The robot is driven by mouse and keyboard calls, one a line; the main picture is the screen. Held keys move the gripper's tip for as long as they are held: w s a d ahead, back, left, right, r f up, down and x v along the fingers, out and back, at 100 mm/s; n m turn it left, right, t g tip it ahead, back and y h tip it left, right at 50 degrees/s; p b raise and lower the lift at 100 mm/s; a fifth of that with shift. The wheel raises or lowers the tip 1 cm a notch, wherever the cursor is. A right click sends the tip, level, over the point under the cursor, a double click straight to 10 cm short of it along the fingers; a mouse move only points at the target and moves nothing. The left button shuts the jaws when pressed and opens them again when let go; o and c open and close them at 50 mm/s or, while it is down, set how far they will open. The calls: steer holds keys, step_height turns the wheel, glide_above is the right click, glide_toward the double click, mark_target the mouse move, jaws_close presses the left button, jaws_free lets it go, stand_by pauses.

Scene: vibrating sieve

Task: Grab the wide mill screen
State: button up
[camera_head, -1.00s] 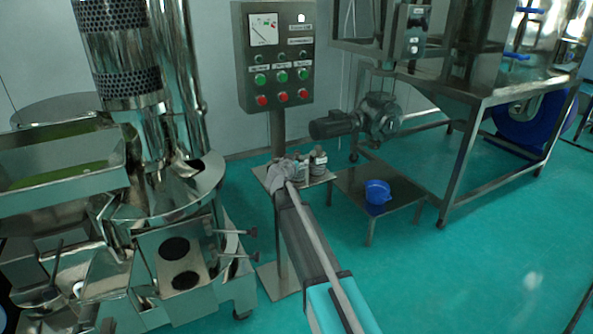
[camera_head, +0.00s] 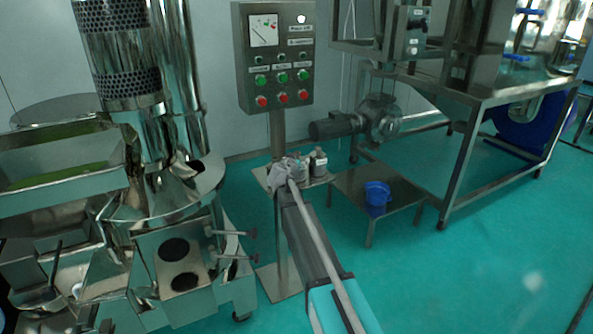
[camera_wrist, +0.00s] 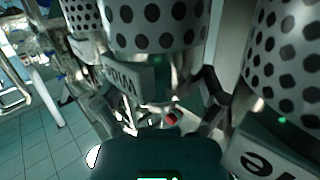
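In the wrist view a metal screen with large round holes (camera_wrist: 155,28) stands upright straight ahead of my gripper (camera_wrist: 160,115). A label plate (camera_wrist: 125,80) at its lower left carries dark letters that seem to read WIDE, seen at an odd angle. A second perforated screen (camera_wrist: 292,50) stands at the right, and a third (camera_wrist: 84,16) shows partly at upper left. The dark gripper body fills the lower middle; whether its fingers touch the middle screen is unclear. In the head view my gripper (camera_head: 285,173) is at the small shelf (camera_head: 318,179) on the panel post, beside small grey cylinders (camera_head: 318,161).
A control panel (camera_head: 276,60) rises above the shelf. A steel machine (camera_head: 150,190) stands close at left. A blue bucket (camera_head: 377,193) sits on a low steel table (camera_head: 350,188) to the right. The green floor (camera_head: 450,270) at lower right is open.

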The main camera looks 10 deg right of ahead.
steer(key=c, duration=0.5)
steer(key=shift+r, duration=0.2)
step_height(320, 180, up, 2)
steer(key=p, duration=0.2)
steer(key=shift+r+p, duration=0.1)
steer(key=shift+p, duration=0.25)
steer(key=s+r+p, duration=0.3)
steer(key=s, duration=0.1)
steer(key=s+d+r+p, duration=0.1)
steer(key=s+r+p, duration=0.3)
steer(key=s, duration=0.1)
steer(key=s+r+p, duration=0.3)
steer(key=s, duration=0.2)
steer(key=shift+d+r, duration=0.15)
steer(key=shift+r, duration=0.05)
